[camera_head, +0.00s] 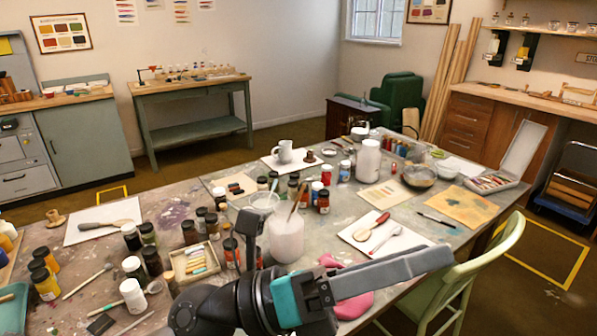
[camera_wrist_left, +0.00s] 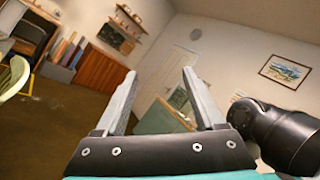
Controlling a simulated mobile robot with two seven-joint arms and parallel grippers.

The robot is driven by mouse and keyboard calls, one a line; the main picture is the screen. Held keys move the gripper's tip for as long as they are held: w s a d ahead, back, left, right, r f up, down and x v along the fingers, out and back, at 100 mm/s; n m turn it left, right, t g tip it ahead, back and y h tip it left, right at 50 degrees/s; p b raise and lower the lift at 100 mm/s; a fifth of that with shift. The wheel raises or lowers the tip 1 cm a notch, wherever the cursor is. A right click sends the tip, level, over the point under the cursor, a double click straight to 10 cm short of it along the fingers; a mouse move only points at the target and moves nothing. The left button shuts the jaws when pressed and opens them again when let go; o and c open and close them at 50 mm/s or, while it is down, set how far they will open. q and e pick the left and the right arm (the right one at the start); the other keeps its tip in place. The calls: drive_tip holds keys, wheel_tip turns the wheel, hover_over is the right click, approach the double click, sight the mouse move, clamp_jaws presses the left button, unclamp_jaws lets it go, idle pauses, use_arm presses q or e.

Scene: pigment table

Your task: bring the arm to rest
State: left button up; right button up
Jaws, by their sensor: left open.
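My left gripper (camera_head: 436,260) reaches in from the bottom of the head view and points right, above the near edge of the work table (camera_head: 160,208). Its dark wrist has a teal band. In the left wrist view, the left gripper (camera_wrist_left: 159,74) shows two grey fingers well apart with nothing between them. Beyond them are only the floor, a wall and distant furniture. My right gripper is in neither view.
Below and behind the arm stand a white jar with brushes (camera_head: 287,238), several pigment bottles and a white board with a red-handled tool (camera_head: 372,232). A pink cloth-like thing (camera_head: 352,304) lies under the fingers. A green chair (camera_head: 468,266) stands close at right.

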use_arm(q)
drive_tip(key=w+a+f+n+t+y, duration=0.1)
drive_tip(key=w+a+n+t+y, duration=0.55)
drive_tip(key=n+t, duration=0.5)
drive_tip(key=w+a+n+t+y, duration=0.65)
drive_tip(key=n+t, duration=0.25)
drive_tip(key=n, duration=0.6)
drive_tip(key=s+a+f+n+g+y, duration=0.1)
drive_tip(key=a+f+n+g+y, duration=0.2)
drive_tip(key=a+f+n+y, duration=0.45)
drive_tip(key=s+a+f+n+g+y, duration=0.1)
drive_tip(key=a+f+n+g+y, duration=0.2)
drive_tip(key=f, duration=0.7)
drive_tip(key=s+a+f+n+g+h, duration=0.25)
drive_tip(key=s+f+n+g, duration=0.25)
drive_tip(key=s+f+g, duration=0.95)
drive_tip(key=s+f+t, duration=0.1)
drive_tip(key=s+f, duration=0.2)
drive_tip(key=f, duration=0.9)
drive_tip(key=s+f, duration=0.3)
drive_tip(key=f, duration=0.8)
drive_tip(key=s+a+f+g+y, duration=0.1)
drive_tip(key=s+a+f, duration=0.1)
drive_tip(key=s+f, duration=1.2)
drive_tip(key=shift+s+a+f, duration=0.15)
drive_tip(key=shift+s+a, duration=0.2)
drive_tip(key=shift+s, duration=0.05)
